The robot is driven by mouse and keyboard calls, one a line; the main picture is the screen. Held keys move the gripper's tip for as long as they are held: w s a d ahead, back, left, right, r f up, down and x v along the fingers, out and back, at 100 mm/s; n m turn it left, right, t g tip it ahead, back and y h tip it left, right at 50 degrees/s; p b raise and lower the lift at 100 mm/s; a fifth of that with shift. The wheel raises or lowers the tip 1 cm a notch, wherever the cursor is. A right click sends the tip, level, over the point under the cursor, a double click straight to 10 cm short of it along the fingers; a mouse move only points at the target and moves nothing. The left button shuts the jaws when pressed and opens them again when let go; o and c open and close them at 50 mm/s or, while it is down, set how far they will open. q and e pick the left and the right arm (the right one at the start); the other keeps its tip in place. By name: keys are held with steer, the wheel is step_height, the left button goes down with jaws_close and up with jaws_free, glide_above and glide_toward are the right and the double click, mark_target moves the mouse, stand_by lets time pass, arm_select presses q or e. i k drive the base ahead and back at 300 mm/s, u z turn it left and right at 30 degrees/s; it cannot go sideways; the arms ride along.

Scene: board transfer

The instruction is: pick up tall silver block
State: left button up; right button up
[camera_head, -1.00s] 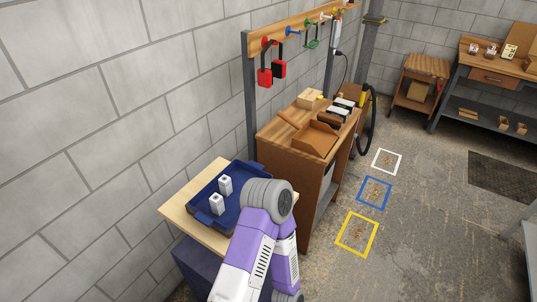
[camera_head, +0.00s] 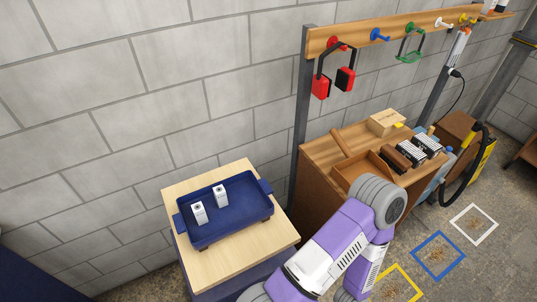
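Two small silver-white blocks stand upright in a blue tray (camera_head: 240,224) on a light wooden table. One block (camera_head: 199,213) is at the tray's left front. The other block (camera_head: 221,196) is a little behind it to the right. They look close in height, so I cannot tell which is the tall one. A purple and white arm of mine reaches up from the bottom, right of the tray. Its gripper is not visible, and neither gripper shows.
The light wooden table (camera_head: 179,195) stands by the block wall. A brown workbench (camera_head: 318,152) to its right holds an open wooden box (camera_head: 365,172). Red headphones (camera_head: 322,87) hang from a wooden rail (camera_head: 390,29). Blue (camera_head: 438,255), white and yellow floor squares lie at right.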

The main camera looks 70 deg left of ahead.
mark_target(219, 192)
steer(key=i, duration=1.05)
steer(key=u, duration=2.25)
